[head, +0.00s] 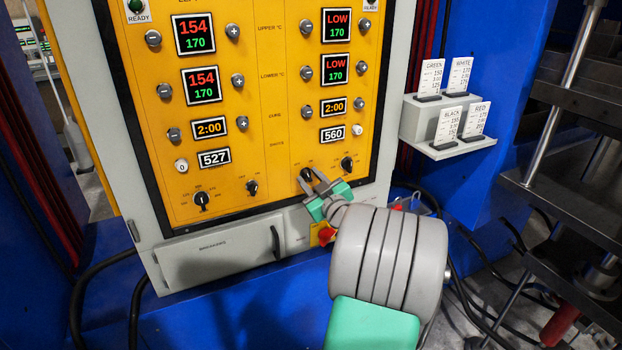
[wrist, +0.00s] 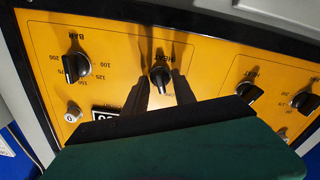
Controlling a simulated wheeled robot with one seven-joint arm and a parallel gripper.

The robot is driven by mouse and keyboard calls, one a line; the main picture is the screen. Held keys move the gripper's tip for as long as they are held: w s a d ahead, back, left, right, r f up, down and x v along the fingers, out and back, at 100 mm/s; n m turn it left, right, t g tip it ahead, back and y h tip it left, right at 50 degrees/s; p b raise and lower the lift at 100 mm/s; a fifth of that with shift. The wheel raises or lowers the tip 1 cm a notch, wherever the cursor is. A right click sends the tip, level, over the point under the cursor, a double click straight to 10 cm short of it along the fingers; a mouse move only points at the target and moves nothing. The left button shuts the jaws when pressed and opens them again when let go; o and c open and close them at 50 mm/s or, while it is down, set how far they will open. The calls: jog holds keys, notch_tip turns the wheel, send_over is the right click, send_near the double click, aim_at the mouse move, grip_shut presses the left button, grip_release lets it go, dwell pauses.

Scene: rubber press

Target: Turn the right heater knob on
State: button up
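The right heater knob (head: 307,174) is a small black knob low on the yellow panel, below the right column of displays. In the wrist view, which shows the panel upside down, this knob (wrist: 160,75) sits under the HEAT label. My gripper (head: 316,179) is at the knob, its fingers pointing at the panel. In the wrist view the dark fingers of my gripper (wrist: 163,84) are apart, one on each side of the knob, with gaps showing. I cannot tell whether either finger touches it. The knob's exact setting is too small to read.
The right bar knob (head: 347,163) is close to the right of my gripper. The left heater knob (head: 252,187) is farther left. A red emergency button (head: 327,234) is below my gripper. A grey card shelf (head: 425,139) stands out at the panel's right.

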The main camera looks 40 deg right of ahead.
grip_shut()
jog(key=shift+m, duration=0.3)
dwell(0.4)
jog(key=m+b, duration=0.1)
jog(key=m, duration=0.7)
jog(key=shift+m, duration=0.3)
dwell(0.5)
grip_release()
jog(key=shift+s, duration=0.1)
